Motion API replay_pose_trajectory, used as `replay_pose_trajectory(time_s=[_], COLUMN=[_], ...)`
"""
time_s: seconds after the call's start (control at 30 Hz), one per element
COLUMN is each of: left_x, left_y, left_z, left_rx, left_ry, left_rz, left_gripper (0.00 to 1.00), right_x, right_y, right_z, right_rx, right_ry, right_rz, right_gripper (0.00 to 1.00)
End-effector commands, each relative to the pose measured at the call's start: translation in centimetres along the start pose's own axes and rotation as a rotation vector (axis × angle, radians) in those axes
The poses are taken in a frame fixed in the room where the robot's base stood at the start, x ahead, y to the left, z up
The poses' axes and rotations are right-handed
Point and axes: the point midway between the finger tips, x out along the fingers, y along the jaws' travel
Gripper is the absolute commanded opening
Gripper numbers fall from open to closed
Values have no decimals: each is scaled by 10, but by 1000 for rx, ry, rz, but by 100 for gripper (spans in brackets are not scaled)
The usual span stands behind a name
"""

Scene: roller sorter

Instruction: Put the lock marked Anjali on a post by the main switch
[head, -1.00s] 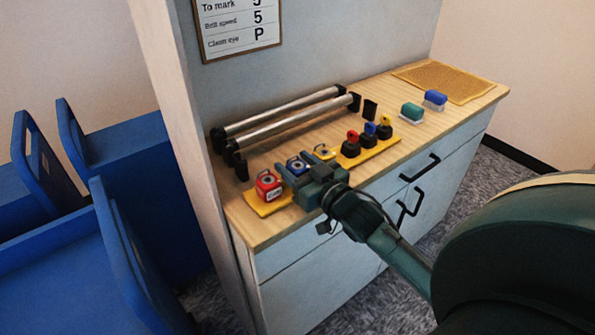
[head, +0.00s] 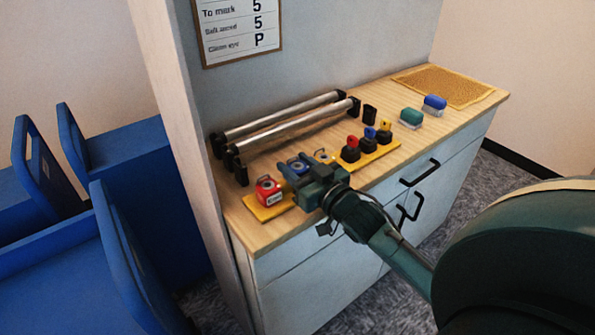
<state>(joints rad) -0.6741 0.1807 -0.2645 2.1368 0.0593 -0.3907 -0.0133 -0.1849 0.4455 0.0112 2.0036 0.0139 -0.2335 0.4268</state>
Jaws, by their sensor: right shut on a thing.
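A yellow strip (head: 266,211) lies along the front of the wooden counter with coloured locks on it. A red lock (head: 268,188) with a white label sits at its left end; the label is too small to read. My right gripper (head: 297,166) is shut on a blue lock (head: 299,162), just right of the red one. The blue lock is still at the strip, and the gripper hides part of it. A yellow lock (head: 322,154) sits just beyond the gripper, partly hidden. I cannot make out the name Anjali or a main switch. My left gripper is not in view.
Black holders with red (head: 351,148), blue (head: 368,138) and yellow (head: 385,130) tops stand farther right on the strip. Two metal rollers (head: 290,124) lie behind. Green (head: 411,117) and blue (head: 434,104) blocks and a tan mat (head: 444,85) are at the right. Blue carts (head: 125,175) stand left.

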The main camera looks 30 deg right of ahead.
Motion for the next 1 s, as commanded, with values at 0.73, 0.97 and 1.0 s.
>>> replay_pose_trajectory(time_s=[0.73,0.97,1.0], left_x=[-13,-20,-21], left_y=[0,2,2], left_z=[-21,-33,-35], left_rx=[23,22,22], left_ry=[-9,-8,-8], left_rz=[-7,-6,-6], left_gripper=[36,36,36], right_x=[0,0,0], right_y=[0,0,0], right_z=[-105,-118,-120], right_rx=[-1,-1,0], right_ry=[2,3,3], right_rz=[0,0,0], right_gripper=[16,16,16])
